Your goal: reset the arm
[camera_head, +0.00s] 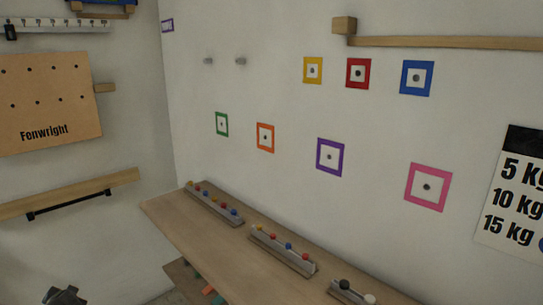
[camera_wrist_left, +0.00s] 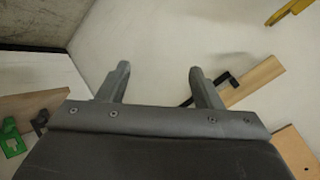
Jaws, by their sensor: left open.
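My left gripper (camera_wrist_left: 158,82) shows in the left wrist view with its two dark fingers spread apart and nothing between them. A pale wall lies beyond the fingers. In the head view a dark piece of my left arm or gripper (camera_head: 65,296) shows at the bottom left corner, cut off by the frame edge. My right gripper is in neither view.
A wooden shelf (camera_head: 190,235) carries racks of coloured balls (camera_head: 283,251). Coloured square frames (camera_head: 330,157) hang on the wall. On the left wall are a Fenwright pegboard (camera_head: 45,100) and a wooden rail (camera_head: 75,192) with a black bar.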

